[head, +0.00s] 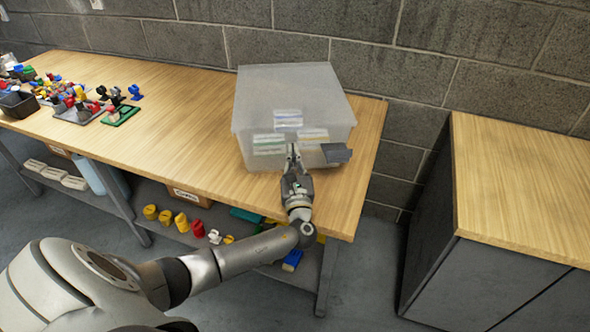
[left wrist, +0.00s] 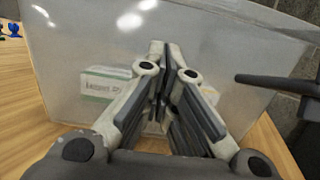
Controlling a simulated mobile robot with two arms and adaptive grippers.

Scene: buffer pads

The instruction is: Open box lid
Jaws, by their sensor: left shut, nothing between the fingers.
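A translucent whitish plastic box (head: 252,115) stands on the wooden table, with its lid (head: 292,80) lying flat on top. My left gripper (head: 292,150) is in front of the box's front wall, below the lid's edge. Its fingers are shut with nothing between them, and in the left wrist view (left wrist: 160,50) they point at the wall. I cannot tell whether they touch it. A dark grey flat piece (head: 337,153) sits at the box's front right.
The wooden table (head: 200,135) is clear left of the box. Colourful parts on boards (head: 95,105) and a dark bin (head: 18,104) are at the far left. A lower shelf holds yellow and red parts (head: 181,222). A wood-topped cabinet (head: 520,190) stands right; a block wall is behind.

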